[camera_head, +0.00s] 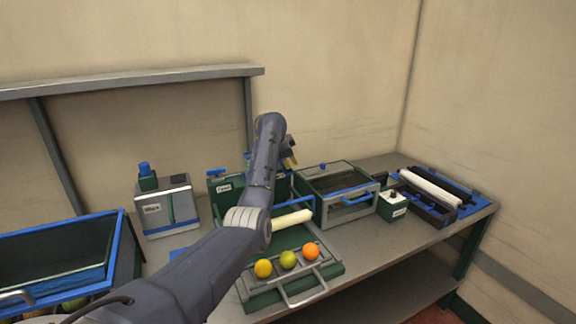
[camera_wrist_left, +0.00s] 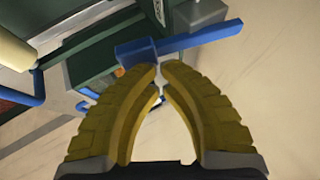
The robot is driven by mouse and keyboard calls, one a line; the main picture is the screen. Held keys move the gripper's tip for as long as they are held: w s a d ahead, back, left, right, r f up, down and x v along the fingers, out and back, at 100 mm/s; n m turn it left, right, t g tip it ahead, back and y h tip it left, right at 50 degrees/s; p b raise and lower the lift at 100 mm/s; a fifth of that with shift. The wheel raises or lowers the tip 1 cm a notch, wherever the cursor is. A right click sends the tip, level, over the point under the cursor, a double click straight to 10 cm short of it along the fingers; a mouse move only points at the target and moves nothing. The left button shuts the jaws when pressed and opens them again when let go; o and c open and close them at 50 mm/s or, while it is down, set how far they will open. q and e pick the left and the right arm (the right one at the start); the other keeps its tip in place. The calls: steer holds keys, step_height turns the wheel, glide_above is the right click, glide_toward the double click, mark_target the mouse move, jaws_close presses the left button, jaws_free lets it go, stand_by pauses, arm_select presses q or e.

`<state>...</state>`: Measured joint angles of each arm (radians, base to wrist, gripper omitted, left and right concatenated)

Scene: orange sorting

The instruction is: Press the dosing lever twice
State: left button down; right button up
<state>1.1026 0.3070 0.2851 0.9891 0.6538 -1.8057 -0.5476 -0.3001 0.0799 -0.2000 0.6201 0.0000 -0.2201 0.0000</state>
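A blue lever (camera_wrist_left: 205,40) with a block-like end shows in the left wrist view, on a dark green labelled unit. In the head view a blue bar (camera_head: 217,171) sits on top of the green labelled box (camera_head: 226,190), and it looks like the same lever. The arm hides part of this box. My left gripper (camera_wrist_left: 161,66) has yellow fingers whose tips nearly meet, with nothing seen between them. The tips are close to the lever's block end; I cannot tell whether they touch. In the head view the gripper (camera_head: 290,161) is partly hidden by my arm. My right gripper is not in view.
A tray (camera_head: 318,268) with three fruits and a cream roller (camera_head: 292,220) lie in front. A grey box with a blue-capped bottle stands left. A glass-topped case (camera_head: 340,180), a small button box (camera_head: 392,205) and a roller unit (camera_head: 432,187) stand right. A blue-rimmed bin (camera_head: 118,232) is far left.

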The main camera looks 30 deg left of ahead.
arm_select(q)
steer(key=shift+r, duration=0.15)
stand_by(0.7)
steer(key=shift+r, duration=1.65)
steer(key=shift+r, duration=0.15)
step_height(320, 180, up, 5)
steer(key=shift+f, duration=0.15)
steer(key=c, duration=2.1)
jaws_free()
jaws_close()
steer(key=shift+r, duration=1.9)
